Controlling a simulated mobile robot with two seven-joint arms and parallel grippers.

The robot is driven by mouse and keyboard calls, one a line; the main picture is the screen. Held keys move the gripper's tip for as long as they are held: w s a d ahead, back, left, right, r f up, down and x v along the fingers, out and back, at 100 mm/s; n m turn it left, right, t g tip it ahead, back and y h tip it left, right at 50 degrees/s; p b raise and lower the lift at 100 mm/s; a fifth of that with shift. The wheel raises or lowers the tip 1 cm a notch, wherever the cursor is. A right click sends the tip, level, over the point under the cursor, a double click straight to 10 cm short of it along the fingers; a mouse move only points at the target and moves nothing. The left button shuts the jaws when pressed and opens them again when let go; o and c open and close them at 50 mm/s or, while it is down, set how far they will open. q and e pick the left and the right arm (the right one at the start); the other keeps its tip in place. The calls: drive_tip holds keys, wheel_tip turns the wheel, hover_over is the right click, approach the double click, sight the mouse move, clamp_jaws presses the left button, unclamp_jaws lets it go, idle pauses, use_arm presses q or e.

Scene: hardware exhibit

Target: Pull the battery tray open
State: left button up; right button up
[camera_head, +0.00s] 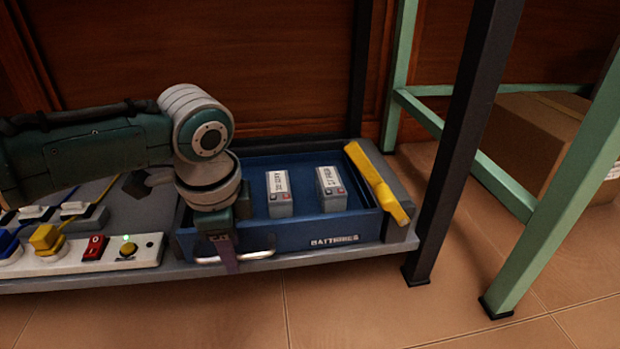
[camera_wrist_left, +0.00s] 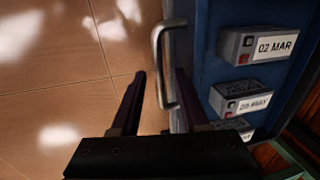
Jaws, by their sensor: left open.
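The blue battery tray (camera_head: 290,236), lettered BATTERIES on its front, sits on a low grey shelf. Its metal bar handle (camera_head: 262,256) is on the front face; in the left wrist view the handle (camera_wrist_left: 157,50) stands out from the tray (camera_wrist_left: 203,62). My left gripper (camera_head: 229,262) points down at the handle, covering its middle. In the left wrist view its open fingers (camera_wrist_left: 161,72) lie on either side of the handle bar, with a gap showing. My right gripper is not in view.
A yellow-and-grey item (camera_head: 378,185) lies along the tray's right side. A control panel with a red switch (camera_head: 94,247) is left of it. A dark post (camera_head: 455,150) and green frame leg (camera_head: 560,200) stand at right. The tiled floor (camera_head: 330,310) in front is clear.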

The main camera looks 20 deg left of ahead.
use_arm(q)
drive_tip(key=shift+c, duration=0.2)
clamp_jaws()
idle(1.3)
